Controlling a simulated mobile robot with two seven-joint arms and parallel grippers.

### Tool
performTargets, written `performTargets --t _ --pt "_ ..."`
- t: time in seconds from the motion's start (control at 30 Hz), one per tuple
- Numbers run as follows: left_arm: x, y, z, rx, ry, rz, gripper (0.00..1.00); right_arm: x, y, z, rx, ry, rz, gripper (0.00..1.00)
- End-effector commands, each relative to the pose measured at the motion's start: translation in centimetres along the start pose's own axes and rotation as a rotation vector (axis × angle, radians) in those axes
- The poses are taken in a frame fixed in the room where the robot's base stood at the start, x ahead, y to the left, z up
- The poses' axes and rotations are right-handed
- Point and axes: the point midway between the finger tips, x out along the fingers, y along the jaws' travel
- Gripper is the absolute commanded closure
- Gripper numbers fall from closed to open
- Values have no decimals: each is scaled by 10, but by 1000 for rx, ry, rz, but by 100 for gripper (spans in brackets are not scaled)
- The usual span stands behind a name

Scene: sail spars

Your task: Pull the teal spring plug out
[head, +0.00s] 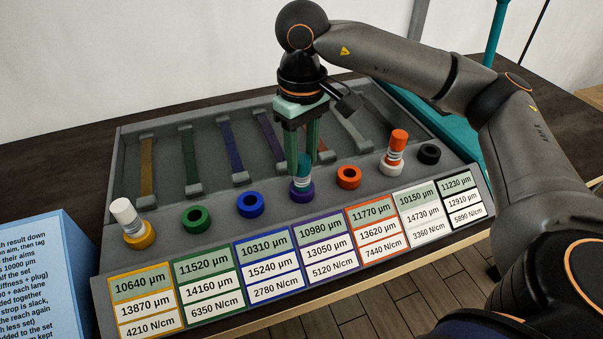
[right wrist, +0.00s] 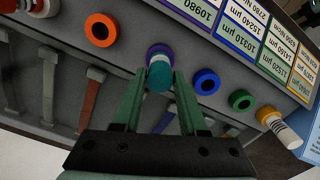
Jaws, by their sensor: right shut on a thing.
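The teal spring plug (head: 303,170) stands upright at the purple ring socket (head: 301,195), with its pale striped spring part showing just above the ring. How deep it sits cannot be told. My right gripper (head: 303,168) comes down from above, its green fingers shut on the plug. In the right wrist view the teal plug (right wrist: 160,77) is between the fingertips, with the purple ring (right wrist: 158,50) right behind it. My left gripper is in neither view.
A white plug (head: 124,213) stands in the yellow socket and an orange plug (head: 397,145) in the white one. The green (head: 196,219), blue (head: 250,204), orange (head: 348,177) and black (head: 428,154) sockets are empty. A blue text box (head: 45,265) stands at left.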

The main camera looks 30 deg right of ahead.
Motion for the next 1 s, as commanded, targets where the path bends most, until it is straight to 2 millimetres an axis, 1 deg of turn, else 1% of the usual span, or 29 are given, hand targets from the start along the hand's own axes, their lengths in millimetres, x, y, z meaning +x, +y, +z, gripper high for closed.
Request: performTargets --t 0.2,0.37,1.0 --pt "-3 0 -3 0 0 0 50 -7 0 0 1 2 0 100" --pt "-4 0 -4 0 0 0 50 -9 0 0 1 2 0 100" --pt "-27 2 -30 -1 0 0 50 -59 0 0 0 2 -1 100"
